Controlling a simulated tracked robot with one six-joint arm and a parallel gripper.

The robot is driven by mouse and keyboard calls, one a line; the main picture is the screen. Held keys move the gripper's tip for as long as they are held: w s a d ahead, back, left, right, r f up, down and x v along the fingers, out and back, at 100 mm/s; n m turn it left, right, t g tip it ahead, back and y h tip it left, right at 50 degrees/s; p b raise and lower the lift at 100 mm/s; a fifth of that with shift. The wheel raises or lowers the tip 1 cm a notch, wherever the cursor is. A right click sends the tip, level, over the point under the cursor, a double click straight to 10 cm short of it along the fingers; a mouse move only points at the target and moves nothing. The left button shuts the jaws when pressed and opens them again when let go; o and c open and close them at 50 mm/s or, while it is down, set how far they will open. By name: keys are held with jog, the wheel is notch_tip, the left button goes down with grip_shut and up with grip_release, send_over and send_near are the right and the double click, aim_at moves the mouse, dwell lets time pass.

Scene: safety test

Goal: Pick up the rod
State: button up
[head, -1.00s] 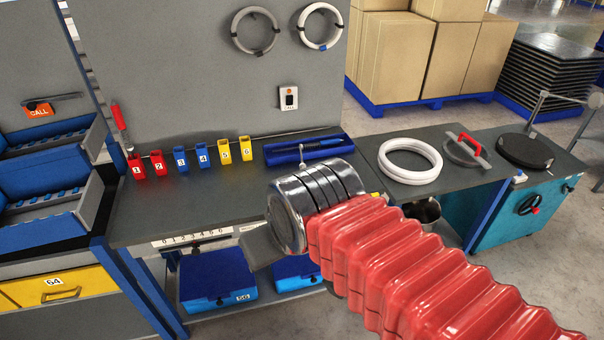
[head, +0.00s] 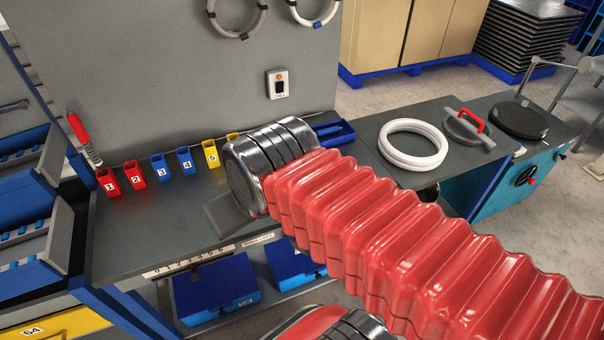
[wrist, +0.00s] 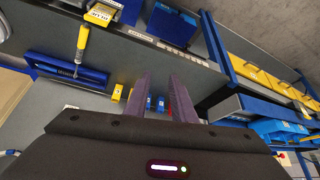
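I cannot make out a rod for certain. In the wrist view a blue tray (wrist: 68,68) lies on the dark bench at left, with a long dark form along it. A tool with a yellow handle (wrist: 83,37) points its thin shaft at this tray. In the head view the tray (head: 338,133) is partly hidden behind my arm. My gripper (wrist: 160,82) shows two dark fingers held apart with nothing between them. It is above the bench, to one side of the tray. In the head view only a grey part of it shows, below the wrist.
Small numbered bins, red (head: 107,181), blue (head: 161,168) and yellow (head: 211,154), stand along the back of the bench (head: 160,225). White rings (head: 412,143) and a disc with a red handle (head: 467,126) lie at right. A grey panel (head: 140,60) rises behind.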

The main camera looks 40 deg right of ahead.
jog(key=shift+w+a, duration=0.1)
jog(key=shift+w, duration=0.35)
jog(key=d+f+m, duration=0.2)
jog(key=d+f, duration=0.2)
jog(key=d, duration=0.5)
jog(key=d+f+m+y, duration=0.1)
jog(key=d+f, duration=0.3)
jog(key=d, duration=0.5)
jog(key=d+f+m, duration=0.2)
jog(key=d+f, duration=0.2)
jog(key=d, duration=0.5)
jog(key=shift+s+f+m, duration=0.3)
jog(key=shift+f+m, duration=0.1)
jog(key=x, duration=0.8)
jog(key=shift+w+a+f, duration=0.15)
jog(key=shift+w+f, duration=0.05)
jog(key=shift+f, duration=0.1)
